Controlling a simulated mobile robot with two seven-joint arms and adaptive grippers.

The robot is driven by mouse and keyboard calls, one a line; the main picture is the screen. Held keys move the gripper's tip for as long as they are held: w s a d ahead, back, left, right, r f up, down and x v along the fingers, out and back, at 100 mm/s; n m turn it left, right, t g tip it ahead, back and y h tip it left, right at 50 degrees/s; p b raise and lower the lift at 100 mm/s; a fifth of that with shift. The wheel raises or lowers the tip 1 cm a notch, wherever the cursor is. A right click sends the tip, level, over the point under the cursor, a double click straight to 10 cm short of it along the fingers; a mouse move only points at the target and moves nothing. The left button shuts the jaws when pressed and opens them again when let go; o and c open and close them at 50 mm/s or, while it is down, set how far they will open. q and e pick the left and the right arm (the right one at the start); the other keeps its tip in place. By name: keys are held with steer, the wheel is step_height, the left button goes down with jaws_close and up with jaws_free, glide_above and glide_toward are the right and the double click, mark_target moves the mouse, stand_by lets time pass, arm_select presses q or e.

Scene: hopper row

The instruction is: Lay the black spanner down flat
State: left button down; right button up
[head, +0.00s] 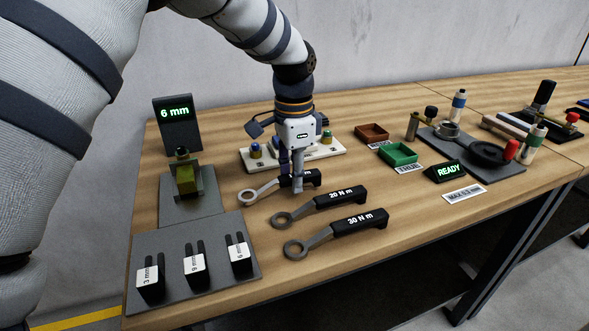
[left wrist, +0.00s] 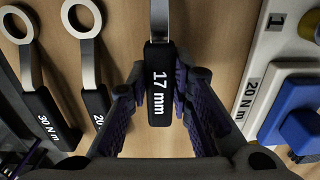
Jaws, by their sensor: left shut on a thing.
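The spanner looks about level, at or just above the wooden table (head: 200,225). I cannot tell whether it touches. The fingers hide part of the handle.
The 20 N m (head: 329,200) and 30 N m (head: 338,231) spanners lie in front. A pale board (head: 330,150) with knobs is behind the gripper. A slotted grey rack (head: 215,285) stands front left, a 6 mm display (head: 177,113) back left. Green (head: 399,153) and brown trays sit right.

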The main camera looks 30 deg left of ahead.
arm_select(q)
steer(key=shift+f, duration=0.25)
steer(key=shift+f, duration=0.3)
steer(key=c, duration=1.4)
jaws_free()
steer(key=shift+o, duration=0.2)
steer(key=shift+r, duration=0.15)
step_height(320, 180, up, 12)
steer(key=shift+f, duration=0.2)
